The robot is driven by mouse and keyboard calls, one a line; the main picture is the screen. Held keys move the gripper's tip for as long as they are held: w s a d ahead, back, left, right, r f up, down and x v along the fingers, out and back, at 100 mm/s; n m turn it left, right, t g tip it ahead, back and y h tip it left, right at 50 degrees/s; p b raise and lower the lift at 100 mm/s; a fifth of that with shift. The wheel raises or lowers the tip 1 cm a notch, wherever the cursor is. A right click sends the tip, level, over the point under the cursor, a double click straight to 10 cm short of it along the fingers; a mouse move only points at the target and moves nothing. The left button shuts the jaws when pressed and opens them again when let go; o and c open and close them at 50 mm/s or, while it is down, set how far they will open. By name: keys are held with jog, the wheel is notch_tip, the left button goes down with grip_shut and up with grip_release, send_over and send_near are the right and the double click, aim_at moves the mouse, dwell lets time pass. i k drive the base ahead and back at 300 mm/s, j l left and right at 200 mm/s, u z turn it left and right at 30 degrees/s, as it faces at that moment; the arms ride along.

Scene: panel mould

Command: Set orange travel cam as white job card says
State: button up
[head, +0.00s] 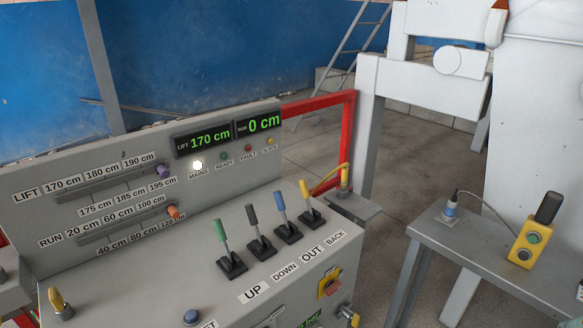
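The orange travel cam (173,212) sits at the right end of the lower slot on the grey sloping panel (230,150). That slot is marked RUN, with 20, 60 and 100 cm labels above and 40, 80 and 120 cm below. The cam is right of the 100 cm label, close to the 120 cm label, which it partly crowds. A purple cam (163,172) sits at the right end of the upper LIFT slot. The display (208,138) reads LIFT 170 cm, and the one beside it (259,123) reads RUN 0 cm. I see no white job card and no gripper here.
Green (221,231), black (253,215), blue (280,204) and yellow (305,191) levers stand in front of the panel, labelled UP, DOWN, OUT and BACK. The white MAINS lamp (197,165) is lit. A side table (470,255) at right carries a yellow button box (524,244).

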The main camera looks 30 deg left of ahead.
aim_at(170, 209)
jog(key=u, duration=2.5)
jog(key=i+j+z, duration=0.5)
jog(key=j, duration=0.2)
jog(key=j+z, duration=0.25)
jog(key=k+l+z, duration=0.15)
jog(key=z, duration=0.15)
jog(key=k+l+z, duration=0.15)
jog(key=z, duration=0.15)
jog(key=i+j+u, duration=0.15)
jog(key=u, duration=0.15)
jog(key=i+j+u, duration=0.3)
jog(key=k+l, duration=0.1)
